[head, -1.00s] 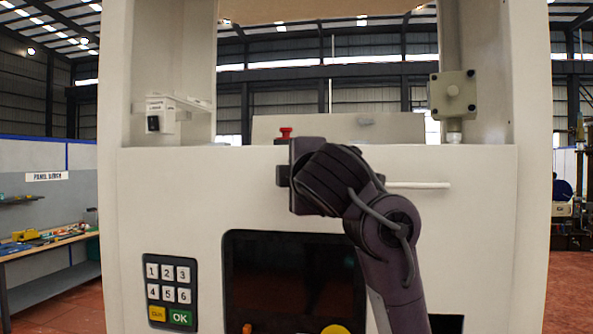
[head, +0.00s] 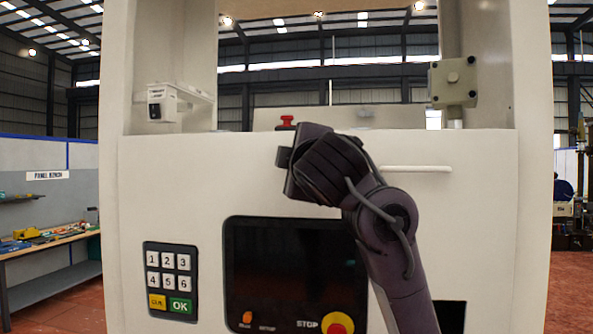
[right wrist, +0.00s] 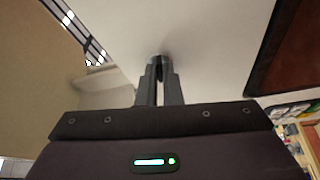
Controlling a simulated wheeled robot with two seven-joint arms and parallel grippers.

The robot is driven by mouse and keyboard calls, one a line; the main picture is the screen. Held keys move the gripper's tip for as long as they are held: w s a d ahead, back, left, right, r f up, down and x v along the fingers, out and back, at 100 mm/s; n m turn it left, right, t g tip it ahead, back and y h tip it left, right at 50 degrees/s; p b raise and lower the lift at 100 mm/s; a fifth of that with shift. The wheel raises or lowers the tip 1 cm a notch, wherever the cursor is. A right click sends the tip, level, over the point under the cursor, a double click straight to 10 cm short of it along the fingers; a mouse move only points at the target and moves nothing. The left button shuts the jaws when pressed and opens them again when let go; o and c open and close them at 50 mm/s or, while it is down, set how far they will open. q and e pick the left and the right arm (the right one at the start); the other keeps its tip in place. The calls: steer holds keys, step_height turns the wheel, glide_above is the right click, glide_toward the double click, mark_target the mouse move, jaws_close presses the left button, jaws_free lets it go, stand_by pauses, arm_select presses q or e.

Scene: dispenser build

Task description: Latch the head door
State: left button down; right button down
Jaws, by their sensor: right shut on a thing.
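The machine's pale front panel (head: 190,205) stands upright and faces me. My right gripper (head: 290,165) is in front of its upper middle, just below the top edge. In the head view its own body hides what its fingers hold. In the right wrist view the fingers (right wrist: 159,85) are shut on a small grey round piece (right wrist: 154,59) at the pale panel surface. I cannot tell whether this piece is the latch. A red knob (head: 287,122) shows just above the gripper. My left gripper is in neither view.
A pale bar handle (head: 420,168) is right of my gripper. Below are a keypad (head: 170,281), a dark screen (head: 285,275) and a yellow-red STOP button (head: 338,325). A grey box (head: 453,82) is fixed at the upper right. A workbench (head: 50,243) stands at the left.

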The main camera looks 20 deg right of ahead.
steer(key=shift+w+a+f+m+h+b, duration=0.15)
steer(key=shift+m+h+b, duration=1.3)
steer(key=shift+m+b, duration=1.75)
steer(key=shift+a+f+m+h+b, duration=0.15)
steer(key=shift+m+h+b, duration=1.25)
steer(key=shift+m+b, duration=1.8)
steer(key=shift+w+a+f+m+h+b, duration=0.15)
steer(key=shift+m+h+b, duration=1.3)
steer(key=shift+m+b, duration=1.75)
steer(key=shift+d+m+p, duration=0.1)
steer(key=shift+m+p, duration=0.25)
steer(key=shift+m, duration=0.35)
steer(key=c, duration=1.6)
jaws_free()
